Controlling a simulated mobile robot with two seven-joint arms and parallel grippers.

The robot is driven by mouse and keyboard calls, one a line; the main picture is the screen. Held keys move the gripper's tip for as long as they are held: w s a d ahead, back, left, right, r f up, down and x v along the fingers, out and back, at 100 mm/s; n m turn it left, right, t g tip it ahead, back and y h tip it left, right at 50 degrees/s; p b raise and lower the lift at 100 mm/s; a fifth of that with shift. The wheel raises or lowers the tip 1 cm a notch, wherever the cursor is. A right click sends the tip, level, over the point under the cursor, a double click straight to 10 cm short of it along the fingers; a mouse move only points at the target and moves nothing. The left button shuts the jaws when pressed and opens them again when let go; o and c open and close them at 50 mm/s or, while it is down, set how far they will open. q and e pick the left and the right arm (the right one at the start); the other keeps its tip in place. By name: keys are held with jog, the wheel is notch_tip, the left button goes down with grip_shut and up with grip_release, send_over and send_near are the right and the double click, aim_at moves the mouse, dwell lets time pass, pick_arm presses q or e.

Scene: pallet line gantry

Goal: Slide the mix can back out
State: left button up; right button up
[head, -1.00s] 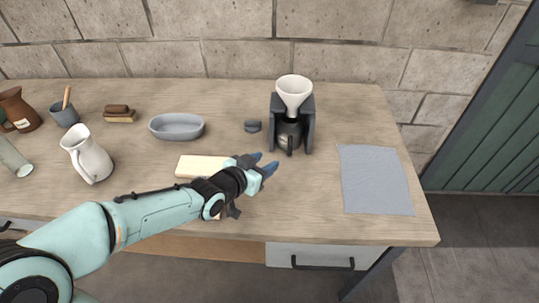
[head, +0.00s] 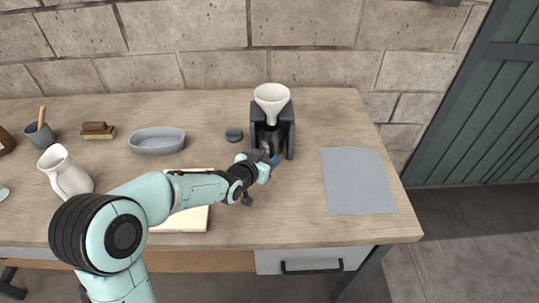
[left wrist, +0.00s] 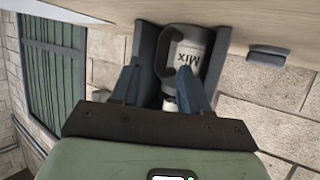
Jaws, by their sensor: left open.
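The mix can (head: 271,139) is a dark grey can standing inside a dark holder (head: 288,136), under a white funnel (head: 271,98). In the left wrist view the can (left wrist: 192,43) shows the word "Mix" and a dark loop handle, with the holder's walls around it. My left gripper (head: 269,160) is at the holder's open front and hides the can's lower part in the head view. In the wrist view its blue fingers (left wrist: 158,66) are open and spread to either side of the handle. Whether they touch it I cannot tell. My right gripper is not in view.
A cream board (head: 185,217) lies partly under my left arm. A grey oval dish (head: 157,140) and a white pitcher (head: 66,173) stand further left. A flat grey mat (head: 358,181) lies to the right, bare.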

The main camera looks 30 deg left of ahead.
pick_arm(q)
jog(key=shift+x, duration=0.75)
jog(key=shift+c, duration=0.3)
grip_shut()
